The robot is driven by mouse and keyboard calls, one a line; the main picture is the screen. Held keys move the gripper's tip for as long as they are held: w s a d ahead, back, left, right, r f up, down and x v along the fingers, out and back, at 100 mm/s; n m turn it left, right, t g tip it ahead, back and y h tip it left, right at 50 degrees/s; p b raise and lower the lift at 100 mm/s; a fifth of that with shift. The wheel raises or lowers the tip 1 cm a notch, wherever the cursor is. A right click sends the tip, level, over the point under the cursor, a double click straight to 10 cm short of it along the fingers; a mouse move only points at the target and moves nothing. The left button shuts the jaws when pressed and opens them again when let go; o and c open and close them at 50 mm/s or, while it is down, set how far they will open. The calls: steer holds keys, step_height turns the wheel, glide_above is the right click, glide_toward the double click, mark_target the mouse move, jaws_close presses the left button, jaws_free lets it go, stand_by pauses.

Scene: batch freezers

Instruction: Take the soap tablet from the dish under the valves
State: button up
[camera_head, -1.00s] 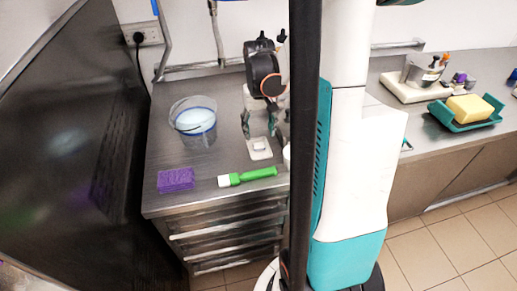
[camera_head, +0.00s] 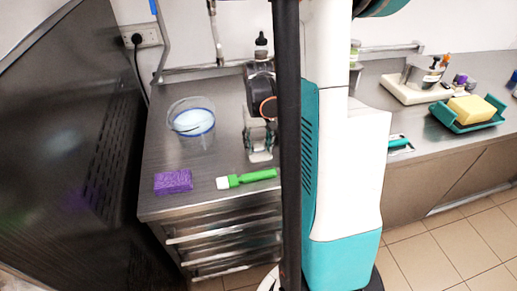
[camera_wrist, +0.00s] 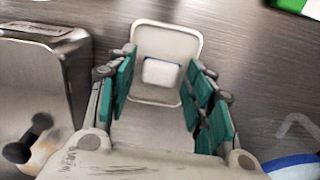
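The soap tablet (camera_wrist: 161,73) is a small white block with a blue edge, lying in a pale, rounded rectangular dish (camera_wrist: 165,38). The dish (camera_head: 260,156) lies on the steel counter in the head view, mostly covered by my gripper. My gripper (camera_wrist: 162,66) is open, its teal-padded fingers spread to the left and right of the tablet in the wrist view. I see nothing between the pads that they touch. In the head view my gripper (camera_head: 260,139) hangs low over the dish; the tablet is hidden there.
A clear bucket (camera_head: 192,139) with a blue band stands left of my gripper. A purple sponge (camera_head: 173,181) and a green-handled brush (camera_head: 254,175) lie near the front edge. A teal tray (camera_head: 446,120) with a yellow sponge (camera_head: 472,108) sits on the right counter. A metal box (camera_wrist: 50,80) stands close at left.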

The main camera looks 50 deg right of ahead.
steer(key=c, duration=0.4)
steer(key=shift+o, duration=0.2)
